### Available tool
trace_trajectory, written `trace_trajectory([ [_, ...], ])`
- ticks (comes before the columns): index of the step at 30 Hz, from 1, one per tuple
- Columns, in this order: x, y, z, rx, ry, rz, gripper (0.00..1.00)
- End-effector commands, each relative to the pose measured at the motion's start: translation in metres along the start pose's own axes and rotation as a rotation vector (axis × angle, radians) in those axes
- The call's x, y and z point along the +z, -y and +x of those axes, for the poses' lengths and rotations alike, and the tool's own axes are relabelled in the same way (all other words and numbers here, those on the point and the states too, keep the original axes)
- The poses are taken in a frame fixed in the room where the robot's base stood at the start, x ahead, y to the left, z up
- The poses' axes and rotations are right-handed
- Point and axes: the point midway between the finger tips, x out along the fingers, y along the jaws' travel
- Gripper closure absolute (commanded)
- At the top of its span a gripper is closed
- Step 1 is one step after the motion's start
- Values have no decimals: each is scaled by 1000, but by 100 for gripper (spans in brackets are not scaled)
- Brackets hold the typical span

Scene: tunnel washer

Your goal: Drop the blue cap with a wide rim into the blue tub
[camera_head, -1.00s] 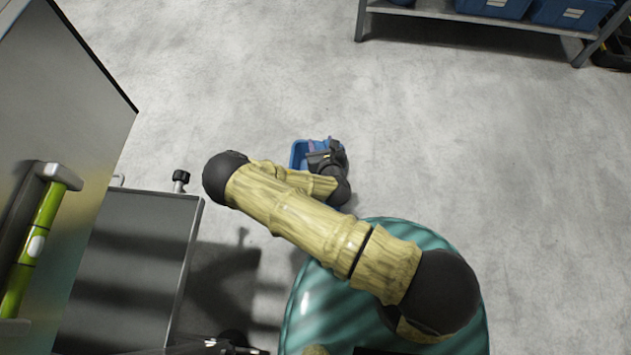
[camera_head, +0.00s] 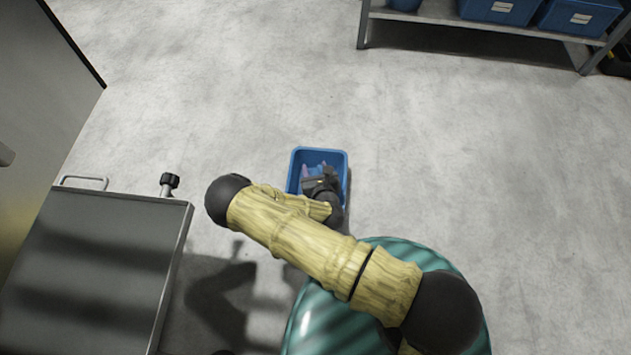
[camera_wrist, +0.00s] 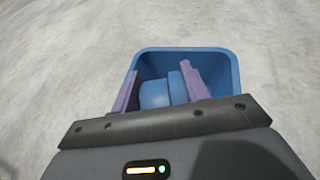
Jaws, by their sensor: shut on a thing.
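The blue tub (camera_head: 346,168) stands on the floor, open at the top. It also shows in the wrist view, where its rim (camera_wrist: 236,75) lies beyond and around my fingers. My gripper (camera_head: 314,170) appears over the tub's opening in the head view. In the wrist view, my gripper (camera_wrist: 160,70) has its two purple fingers shut on the blue cap (camera_wrist: 158,94). My wrist body hides the cap's lower part and the tub's near side. The height of the cap relative to the tub's rim is unclear.
A grey metal tray-like table (camera_head: 95,255) with a black knob (camera_head: 169,181) stands at the left. A shelf (camera_head: 480,25) with blue bins (camera_head: 500,10) is at the back right. Open concrete floor lies around the tub.

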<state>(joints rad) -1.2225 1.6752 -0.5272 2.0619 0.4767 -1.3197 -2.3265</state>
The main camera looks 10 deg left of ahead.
Motion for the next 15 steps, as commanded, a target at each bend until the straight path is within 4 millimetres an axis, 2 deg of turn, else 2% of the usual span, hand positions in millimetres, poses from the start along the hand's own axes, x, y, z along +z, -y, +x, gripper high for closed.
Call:
trace_trajectory([
  [1,-12,0,6,-1,2,1,85],
  [3,-16,0,8,0,3,1,85],
  [15,-20,0,9,0,2,0,85],
])
